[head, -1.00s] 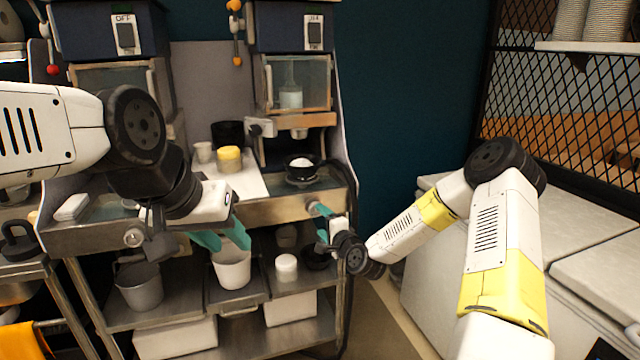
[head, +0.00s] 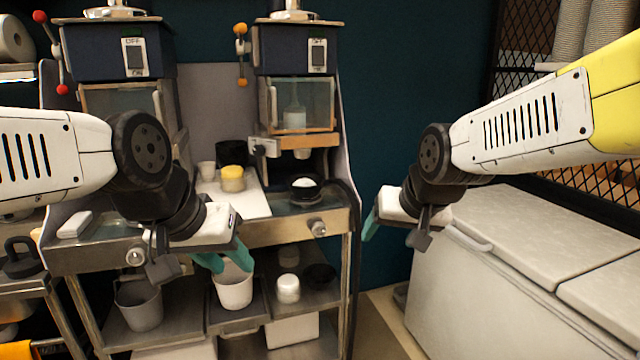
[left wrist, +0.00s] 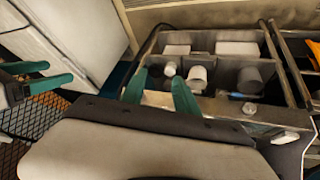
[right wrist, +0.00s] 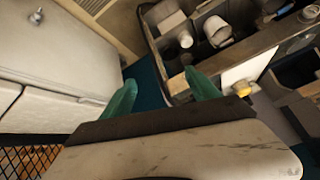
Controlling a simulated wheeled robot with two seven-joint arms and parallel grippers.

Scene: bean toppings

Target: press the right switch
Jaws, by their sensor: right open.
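The right switch (head: 317,56) is a white plate with a dark rocker on the blue top of the right-hand dispenser. A similar switch (head: 135,57), marked OFF and ON, is on the left-hand dispenser. My right gripper (head: 372,222) is open and empty, right of the counter and well below the right switch. Its two teal fingers stand wide apart in the right wrist view (right wrist: 160,97). My left gripper (head: 224,258) is open and empty, in front of the counter near a white bucket (head: 233,290). I cannot see the right switch in either wrist view.
A black bowl (head: 304,188) with white contents stands under the right dispenser. A yellow-topped jar (head: 232,179) stands on a white board. A knob (head: 318,228) is on the counter front. A white chest (head: 480,270) stands at the right. The blue wall between has free space before it.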

